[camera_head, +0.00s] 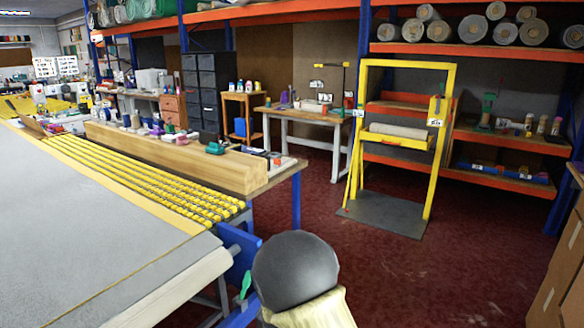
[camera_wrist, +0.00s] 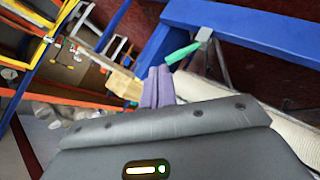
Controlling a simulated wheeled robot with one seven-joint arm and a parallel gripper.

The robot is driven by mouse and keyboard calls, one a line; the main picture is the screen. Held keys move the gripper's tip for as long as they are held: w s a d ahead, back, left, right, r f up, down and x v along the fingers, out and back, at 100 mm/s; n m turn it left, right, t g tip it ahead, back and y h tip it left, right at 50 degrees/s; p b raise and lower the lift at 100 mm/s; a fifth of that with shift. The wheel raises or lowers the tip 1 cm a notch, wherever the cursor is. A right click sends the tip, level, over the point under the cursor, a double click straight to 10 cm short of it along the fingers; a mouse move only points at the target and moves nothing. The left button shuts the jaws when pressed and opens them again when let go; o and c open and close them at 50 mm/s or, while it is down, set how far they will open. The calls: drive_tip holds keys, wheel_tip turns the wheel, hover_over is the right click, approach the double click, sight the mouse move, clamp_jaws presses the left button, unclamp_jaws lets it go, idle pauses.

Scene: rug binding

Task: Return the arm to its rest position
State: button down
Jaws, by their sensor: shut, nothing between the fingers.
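My gripper (camera_wrist: 158,88) shows in the wrist view as two purple fingers side by side beyond its grey body. The fingers are shut against each other with nothing between them. A green handle (camera_wrist: 182,53) on a blue beam (camera_wrist: 255,32) appears close beyond the fingertips; I cannot tell the exact gap. In the head view only a dark rounded part and a cream part of my arm show at the bottom centre, and the fingers are hidden.
A large grey-topped table (camera_head: 70,235) with yellow rails (camera_head: 165,190) fills the left, with a roll along its edge. The green handle (camera_head: 246,283) and blue frame (camera_head: 243,262) are close beside my arm. A yellow stand (camera_head: 447,100) is ahead. Red floor (camera_head: 440,275) is clear at right.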

drive_tip(key=s+d+r+m+g+h, duration=0.1)
drive_tip(key=s+d+r+m+g, duration=0.2)
drive_tip(key=s+d, duration=0.5)
drive_tip(key=s+d+r+m+g, duration=0.15)
drive_tip(key=s+d+m, duration=0.4)
drive_tip(key=s, duration=0.55)
drive_tip(key=s+d+r+m+g+h, duration=0.15)
drive_tip(key=s+d+m+g, duration=0.25)
drive_tip(key=s+d, duration=0.45)
drive_tip(key=w+p+v, duration=0.2)
drive_tip(key=p+v, duration=0.8)
drive_tip(key=w+d+r+p+v, duration=0.1)
drive_tip(key=w+p+v, duration=0.1)
drive_tip(key=p+v, duration=0.8)
drive_tip(key=shift+a+r+p, duration=0.2)
drive_tip(key=shift+a+p, duration=0.2)
drive_tip(key=shift+p, duration=0.05)
drive_tip(key=shift+y, duration=0.25)
